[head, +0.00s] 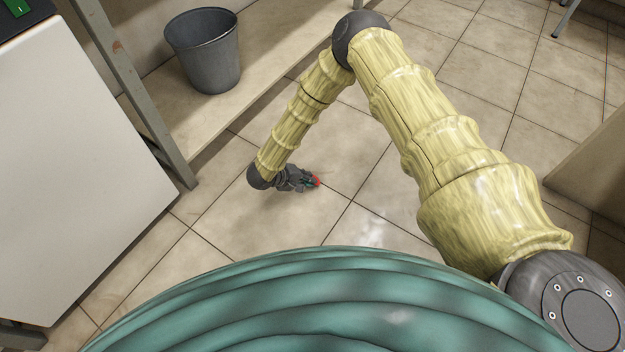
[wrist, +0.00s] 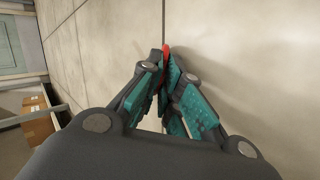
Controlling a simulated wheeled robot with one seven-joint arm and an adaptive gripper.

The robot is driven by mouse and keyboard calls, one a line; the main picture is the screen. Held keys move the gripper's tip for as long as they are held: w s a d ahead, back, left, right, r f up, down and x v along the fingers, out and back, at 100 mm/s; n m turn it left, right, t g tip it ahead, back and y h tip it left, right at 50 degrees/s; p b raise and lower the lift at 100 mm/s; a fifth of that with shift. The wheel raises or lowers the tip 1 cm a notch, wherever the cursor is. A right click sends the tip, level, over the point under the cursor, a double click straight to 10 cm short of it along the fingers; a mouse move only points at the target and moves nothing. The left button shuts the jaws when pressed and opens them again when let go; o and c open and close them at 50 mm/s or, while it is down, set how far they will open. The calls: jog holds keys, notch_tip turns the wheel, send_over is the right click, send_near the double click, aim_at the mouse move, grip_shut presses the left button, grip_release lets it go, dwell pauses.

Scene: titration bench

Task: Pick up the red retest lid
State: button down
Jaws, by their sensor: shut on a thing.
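The red retest lid (head: 316,181) shows as a small red shape at the tip of my gripper (head: 308,182) in the head view, over the tiled floor. In the wrist view the lid (wrist: 166,50) is a thin red edge between the teal-padded fingertips of my gripper (wrist: 166,66). The fingers are shut on it and cover most of it. I cannot tell from these views whether the lid touches the floor.
A grey bin (head: 204,50) stands at the upper left on a low ledge. A white-topped bench (head: 75,150) with a metal leg is at the left. A cardboard box (wrist: 36,120) shows at the left of the wrist view. Tiled floor around my gripper is clear.

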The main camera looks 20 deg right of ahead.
jog(key=shift+r+p, duration=0.45)
jog(key=shift+r, duration=0.2)
notch_tip(320, 180, up, 3)
jog(key=shift+f+p, duration=0.2)
jog(key=shift+p, duration=0.75)
jog(key=s+a+p, duration=0.1)
jog(key=s+a, duration=0.2)
jog(key=s, duration=0.1)
jog(key=s+a+p, duration=0.2)
jog(key=s+a, duration=0.2)
jog(key=s+a+r+p, duration=0.1)
jog(key=s+a+p, duration=0.1)
jog(key=s+a, duration=0.1)
jog(key=shift+s+a, duration=0.4)
jog(key=shift+a, duration=0.1)
